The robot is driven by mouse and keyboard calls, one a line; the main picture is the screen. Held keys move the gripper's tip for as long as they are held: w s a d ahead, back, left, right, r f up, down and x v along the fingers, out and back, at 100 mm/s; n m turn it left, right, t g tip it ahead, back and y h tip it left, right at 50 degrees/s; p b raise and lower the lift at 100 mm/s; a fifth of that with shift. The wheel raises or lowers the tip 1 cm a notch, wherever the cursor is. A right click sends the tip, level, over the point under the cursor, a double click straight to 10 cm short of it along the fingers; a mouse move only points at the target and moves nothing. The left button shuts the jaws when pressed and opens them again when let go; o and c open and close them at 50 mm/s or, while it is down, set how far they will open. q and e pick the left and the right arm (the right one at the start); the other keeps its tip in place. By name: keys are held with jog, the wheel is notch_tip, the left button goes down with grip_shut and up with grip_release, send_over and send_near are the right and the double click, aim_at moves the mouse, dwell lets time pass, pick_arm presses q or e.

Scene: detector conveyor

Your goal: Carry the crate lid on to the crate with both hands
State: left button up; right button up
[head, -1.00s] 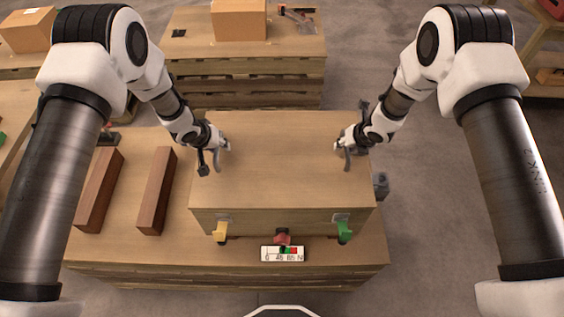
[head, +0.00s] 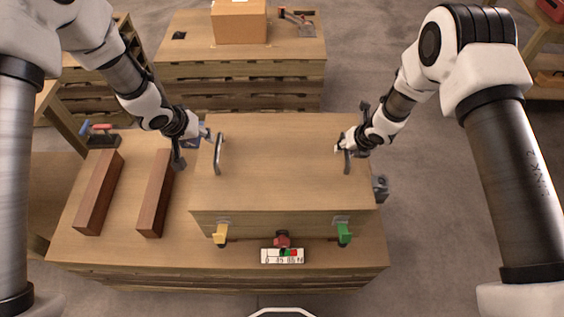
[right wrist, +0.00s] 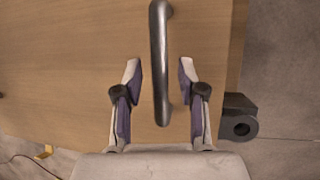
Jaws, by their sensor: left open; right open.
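The wooden crate lid (head: 280,170) lies flat on top of the crate (head: 280,223), its edges roughly in line with the crate's walls. The lid has a dark left handle (head: 218,155) and a right handle (head: 347,163). My left gripper (head: 192,146) is open and empty, at the lid's left edge, just left of the left handle and apart from it. My right gripper (head: 348,147) is open at the right handle. In the right wrist view the handle (right wrist: 159,50) runs between the two spread fingers (right wrist: 159,70), with gaps on both sides.
A yellow latch (head: 220,234), a green latch (head: 344,233) and a small display (head: 282,256) are at the crate's front. Two brown bars (head: 155,192) lie left of the crate. A grey part (head: 381,187) sits at its right. A cardboard box (head: 238,22) stands on the rear table.

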jog(key=v, duration=1.1)
jog(key=shift+s+r, duration=0.2)
jog(key=shift+r, duration=0.05)
